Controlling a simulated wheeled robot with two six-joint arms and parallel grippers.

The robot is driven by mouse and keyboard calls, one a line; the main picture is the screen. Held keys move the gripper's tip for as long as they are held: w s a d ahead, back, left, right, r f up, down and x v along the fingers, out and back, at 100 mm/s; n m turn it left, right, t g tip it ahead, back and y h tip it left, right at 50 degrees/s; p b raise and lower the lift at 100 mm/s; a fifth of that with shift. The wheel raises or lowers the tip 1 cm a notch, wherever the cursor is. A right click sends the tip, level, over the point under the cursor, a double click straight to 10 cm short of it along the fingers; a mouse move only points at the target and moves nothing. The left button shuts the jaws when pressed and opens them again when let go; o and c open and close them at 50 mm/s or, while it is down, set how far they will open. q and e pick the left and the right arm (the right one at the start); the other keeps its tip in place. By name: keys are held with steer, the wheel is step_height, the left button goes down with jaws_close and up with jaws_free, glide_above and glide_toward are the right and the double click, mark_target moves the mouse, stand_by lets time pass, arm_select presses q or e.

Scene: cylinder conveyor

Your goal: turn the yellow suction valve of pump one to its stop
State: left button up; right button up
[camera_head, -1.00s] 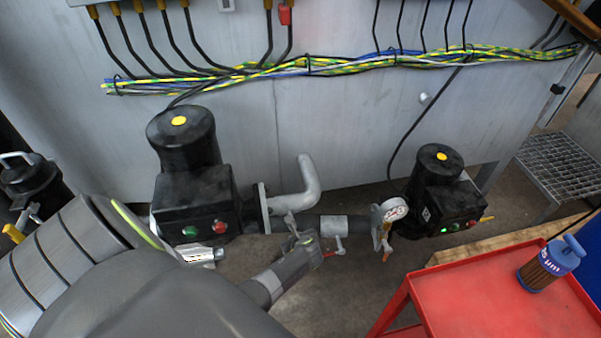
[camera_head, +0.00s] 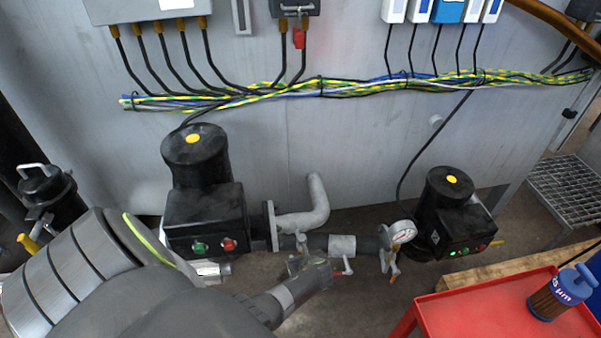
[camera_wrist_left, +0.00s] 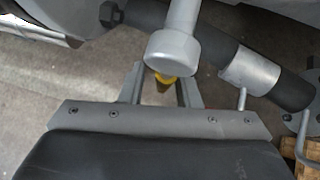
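A yellow handle (camera_wrist_left: 165,80), apparently the valve's, shows in the left wrist view, partly hidden behind a grey cylindrical fitting (camera_wrist_left: 172,52). My left gripper (camera_wrist_left: 161,92) has its two fingers apart, one on each side of the handle, with gaps visible; the fingertips are partly hidden. In the head view my left gripper (camera_head: 302,266) is at the grey pipe fittings beside the large black pump (camera_head: 203,205). The yellow handle cannot be made out there. My right gripper is not in view.
A pressure gauge (camera_head: 402,231) and a smaller black pump (camera_head: 450,215) stand to the right along the pipe. A small red lever (camera_head: 337,273) is close to my gripper. A red cart (camera_head: 480,308) with a blue-capped jar (camera_head: 560,293) is at the lower right.

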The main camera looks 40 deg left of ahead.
arm_select(q)
steer(key=shift+o, duration=0.6)
steer(key=shift+d+r, duration=0.1)
steer(key=shift+d+r, duration=0.15)
steer(key=p+v, duration=0.5)
steer(key=v, duration=1.1)
steer(key=shift+s+d+r, duration=0.2)
steer(key=shift+s+r, duration=0.05)
